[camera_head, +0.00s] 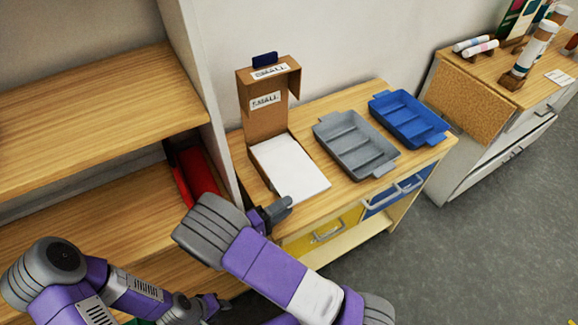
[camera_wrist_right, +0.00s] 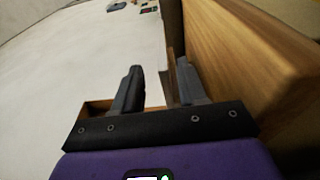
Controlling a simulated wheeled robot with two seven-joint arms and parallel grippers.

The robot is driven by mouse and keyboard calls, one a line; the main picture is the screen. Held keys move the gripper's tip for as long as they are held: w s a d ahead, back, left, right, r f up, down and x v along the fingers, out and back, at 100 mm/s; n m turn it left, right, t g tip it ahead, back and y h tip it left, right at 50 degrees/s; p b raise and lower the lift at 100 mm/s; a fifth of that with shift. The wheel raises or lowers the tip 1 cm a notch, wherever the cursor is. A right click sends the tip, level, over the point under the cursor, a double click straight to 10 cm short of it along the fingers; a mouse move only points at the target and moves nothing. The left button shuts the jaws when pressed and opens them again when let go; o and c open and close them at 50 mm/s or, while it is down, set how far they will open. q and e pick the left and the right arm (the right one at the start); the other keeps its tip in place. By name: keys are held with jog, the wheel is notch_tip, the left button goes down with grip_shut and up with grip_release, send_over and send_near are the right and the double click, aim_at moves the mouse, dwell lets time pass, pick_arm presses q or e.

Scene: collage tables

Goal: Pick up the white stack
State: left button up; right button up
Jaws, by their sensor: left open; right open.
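The white stack (camera_head: 288,167) lies flat in a brown cardboard holder (camera_head: 265,120) with a tall back and labels reading SMALL, on the wooden table. My right gripper (camera_head: 278,209) is at the stack's near left corner, close to the table's front edge. In the right wrist view its open fingers (camera_wrist_right: 158,88) have a pale strip between them; I cannot tell whether they touch the stack. My left gripper (camera_head: 218,304) is low at the bottom of the head view, away from the stack, open and partly hidden by my right arm.
A grey tray (camera_head: 326,128) and a blue tray (camera_head: 391,99) stand right of the stack. A wooden shelf unit (camera_head: 90,105) with a red object (camera_head: 195,172) is close on the left. Yellow (camera_head: 346,220) and blue drawers sit below the tabletop. A second cabinet stands far right.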

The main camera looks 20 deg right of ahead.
aim_at(300, 197)
jog(key=x, duration=0.4)
jog(key=b+x, duration=0.1)
jog(key=x, duration=0.1)
jog(key=shift+f, duration=0.25)
grip_shut()
